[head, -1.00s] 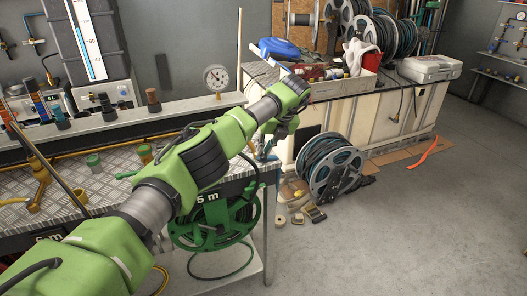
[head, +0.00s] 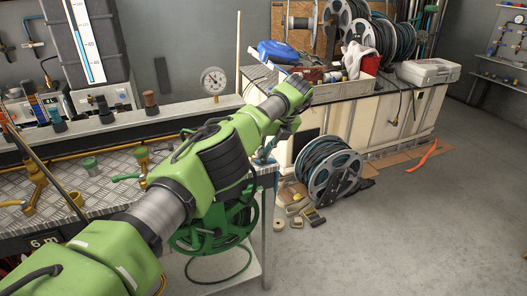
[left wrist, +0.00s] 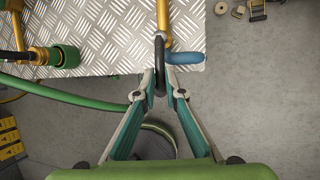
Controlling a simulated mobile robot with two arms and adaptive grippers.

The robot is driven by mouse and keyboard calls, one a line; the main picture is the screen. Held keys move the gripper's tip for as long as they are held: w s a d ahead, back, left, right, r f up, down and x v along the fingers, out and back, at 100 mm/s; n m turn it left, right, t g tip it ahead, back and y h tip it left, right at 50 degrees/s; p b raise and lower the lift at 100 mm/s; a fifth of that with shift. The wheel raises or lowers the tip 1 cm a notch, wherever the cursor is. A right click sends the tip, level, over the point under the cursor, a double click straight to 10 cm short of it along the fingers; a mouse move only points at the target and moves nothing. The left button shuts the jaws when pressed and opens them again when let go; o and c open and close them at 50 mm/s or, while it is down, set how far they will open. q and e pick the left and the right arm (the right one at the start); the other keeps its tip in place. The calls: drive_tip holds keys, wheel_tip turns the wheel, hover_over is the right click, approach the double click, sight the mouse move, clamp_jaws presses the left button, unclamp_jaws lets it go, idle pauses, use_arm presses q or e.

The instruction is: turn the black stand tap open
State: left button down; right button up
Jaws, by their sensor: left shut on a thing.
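The black stand tap shows in the left wrist view as a black lever (left wrist: 159,58) at the end of a brass pipe (left wrist: 164,22), near the bench corner. A blue piece (left wrist: 184,58) sticks out to the right beside it. My left gripper (left wrist: 161,88) is shut on the lower end of the black lever, one teal finger on each side. In the head view my left arm reaches over the bench to its right end; the fingers and tap are too small and partly hidden there. My right gripper is not in view.
The tread-plate bench top (head: 110,185) carries brass taps (head: 36,178), one with a green connector (left wrist: 66,56). A green hose (left wrist: 90,101) runs past the fingers. A green reel (head: 215,230) sits below the bench. A grey-rimmed reel (head: 335,178) stands on the floor; open floor lies right.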

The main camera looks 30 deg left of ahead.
use_arm(q)
drive_tip(key=c, duration=2.1)
unclamp_jaws()
drive_tip(key=shift+s+d+f, duration=0.25)
drive_tip(key=shift+d+f, duration=0.05)
drive_tip(key=shift+f, duration=0.05)
drive_tip(key=shift+w+d+r, duration=0.1)
drive_tip(key=shift+r, duration=0.55)
drive_tip(key=v, duration=1.1)
drive_tip(key=shift+d, duration=0.2)
drive_tip(key=shift+f, duration=0.1)
